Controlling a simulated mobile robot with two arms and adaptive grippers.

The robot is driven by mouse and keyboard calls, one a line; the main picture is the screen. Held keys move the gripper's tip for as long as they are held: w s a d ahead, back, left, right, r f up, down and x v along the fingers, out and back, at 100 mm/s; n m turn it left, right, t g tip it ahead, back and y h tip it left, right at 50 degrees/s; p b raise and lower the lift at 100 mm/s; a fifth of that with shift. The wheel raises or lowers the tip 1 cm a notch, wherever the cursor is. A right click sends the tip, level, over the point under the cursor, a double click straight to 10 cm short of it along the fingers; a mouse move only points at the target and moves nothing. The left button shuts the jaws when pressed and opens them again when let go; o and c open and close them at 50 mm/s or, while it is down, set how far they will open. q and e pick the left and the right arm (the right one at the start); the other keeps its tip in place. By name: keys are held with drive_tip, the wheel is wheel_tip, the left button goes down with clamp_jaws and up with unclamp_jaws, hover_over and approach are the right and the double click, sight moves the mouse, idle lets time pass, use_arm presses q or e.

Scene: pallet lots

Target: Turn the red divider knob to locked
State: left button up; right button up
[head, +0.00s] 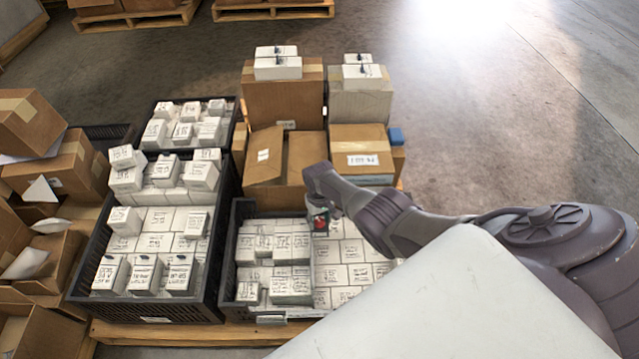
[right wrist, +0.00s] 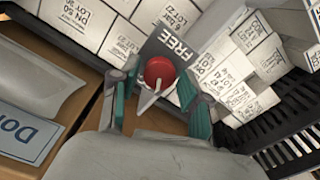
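The red divider knob (right wrist: 160,72) shows in the right wrist view, round, with a pale pointer toward the lower left. It sits by a dark plate (right wrist: 172,48) lettered "FREE". Any locked marking is hidden or out of view. My right gripper (right wrist: 157,80) is open, its teal-padded fingers on either side of the knob; I cannot tell whether they touch it. In the head view the right gripper (head: 318,207) reaches over the right-hand black crate (head: 236,287), and a small bit of red shows at its tip. My left gripper is not in view.
White labelled boxes (head: 340,265) fill the crate around the knob. Cardboard cartons (head: 284,100) stand just behind it. Another black crate (head: 150,306) of white boxes stands to the left. All rest on a wooden pallet (head: 200,334). Floor at the upper right is clear.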

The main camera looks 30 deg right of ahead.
sight(319, 222)
drive_tip(key=shift+o, duration=0.5)
drive_tip(key=shift+r, duration=0.3)
wheel_tip(319, 222, up, 11)
drive_tip(key=shift+r, duration=0.2)
idle(0.3)
